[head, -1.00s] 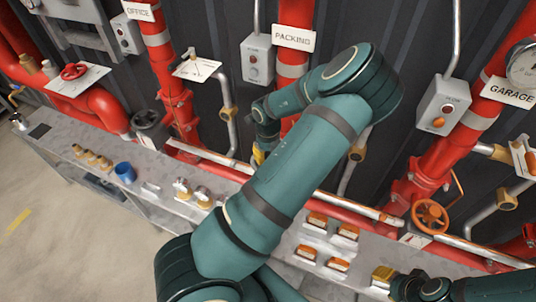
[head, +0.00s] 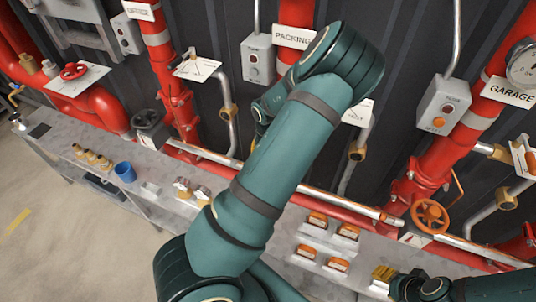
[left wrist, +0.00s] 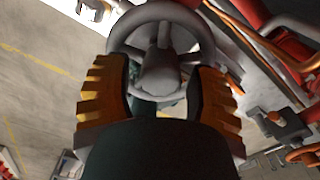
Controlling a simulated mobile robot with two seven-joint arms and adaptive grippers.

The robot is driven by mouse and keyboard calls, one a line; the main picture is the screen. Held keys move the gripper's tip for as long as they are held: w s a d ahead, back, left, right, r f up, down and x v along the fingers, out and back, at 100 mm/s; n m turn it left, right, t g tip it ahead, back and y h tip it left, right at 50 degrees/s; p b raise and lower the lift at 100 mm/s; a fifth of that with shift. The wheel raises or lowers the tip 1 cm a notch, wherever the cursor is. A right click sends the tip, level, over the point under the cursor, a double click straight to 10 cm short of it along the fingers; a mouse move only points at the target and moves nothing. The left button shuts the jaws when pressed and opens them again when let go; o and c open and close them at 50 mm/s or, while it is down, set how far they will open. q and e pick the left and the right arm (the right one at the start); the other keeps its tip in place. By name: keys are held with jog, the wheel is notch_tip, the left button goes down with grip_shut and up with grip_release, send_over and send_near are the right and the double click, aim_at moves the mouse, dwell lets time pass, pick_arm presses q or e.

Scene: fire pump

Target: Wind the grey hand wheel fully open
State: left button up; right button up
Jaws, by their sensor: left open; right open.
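The grey hand wheel (left wrist: 160,40) fills the upper middle of the left wrist view, its spokes and hub facing me. My left gripper (left wrist: 160,88) is open, with one ribbed orange finger on each side of the hub, near the lower rim; contact cannot be told. In the head view my left arm hides the left fingers and what they face. A dark grey wheel (head: 148,120) shows left of the arm there; I cannot tell if it is the same one. My right gripper (head: 382,274) is open and empty over the bench at lower right.
An orange wheel (head: 430,215) is on the garage pipe and a red wheel (head: 73,71) is at far left. A grey pipe (head: 210,158) runs along the wall.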

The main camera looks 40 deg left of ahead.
pick_arm(q)
jog(key=m, duration=0.4)
jog(key=shift+m, duration=0.3)
jog(key=m, duration=1.3)
jog(key=shift+b, duration=0.3)
